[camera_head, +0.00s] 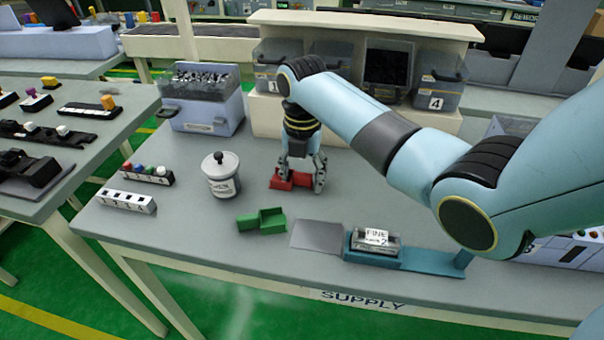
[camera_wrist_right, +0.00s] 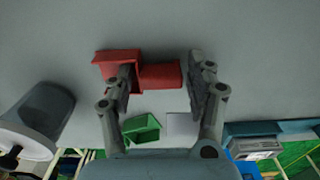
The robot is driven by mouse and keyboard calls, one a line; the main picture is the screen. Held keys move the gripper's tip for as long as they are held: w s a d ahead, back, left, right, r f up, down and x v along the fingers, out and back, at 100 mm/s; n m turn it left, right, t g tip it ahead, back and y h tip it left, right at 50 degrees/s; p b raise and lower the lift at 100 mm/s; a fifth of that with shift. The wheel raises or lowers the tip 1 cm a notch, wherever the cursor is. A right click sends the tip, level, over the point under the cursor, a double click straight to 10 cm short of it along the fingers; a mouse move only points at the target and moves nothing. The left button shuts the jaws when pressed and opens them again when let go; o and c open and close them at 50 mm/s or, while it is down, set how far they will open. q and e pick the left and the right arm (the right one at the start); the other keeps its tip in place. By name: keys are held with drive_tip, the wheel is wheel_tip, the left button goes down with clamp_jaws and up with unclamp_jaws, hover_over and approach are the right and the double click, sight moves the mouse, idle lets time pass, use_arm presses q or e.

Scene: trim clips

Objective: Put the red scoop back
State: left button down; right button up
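The red scoop (camera_head: 283,180) lies on the grey table under my right gripper (camera_head: 302,178). In the right wrist view the red scoop (camera_wrist_right: 160,77) has a wider box-shaped part at the left and a narrower part at the right. My right gripper (camera_wrist_right: 160,85) is open there. Its left finger overlaps the scoop's wide part, and its right finger is just beyond the narrow end. I cannot tell whether either finger touches it. In the head view the fingers hide part of the scoop. My left gripper is not in view.
A green scoop (camera_head: 262,220) lies in front, beside a flat grey plate (camera_head: 317,235). A labelled container (camera_head: 375,242) sits on a teal tray (camera_head: 430,260). A white lidded jar (camera_head: 221,178) stands left. Bins, including bin 4 (camera_head: 437,88), line the back.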

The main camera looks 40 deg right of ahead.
sight(303, 174)
drive_tip(key=shift+o, duration=0.6)
drive_tip(key=shift+r, duration=0.1)
drive_tip(key=shift+r, duration=0.3)
wheel_tip(303, 174, up, 12)
drive_tip(key=shift+f, duration=0.25)
drive_tip(key=shift+s+f, duration=0.1)
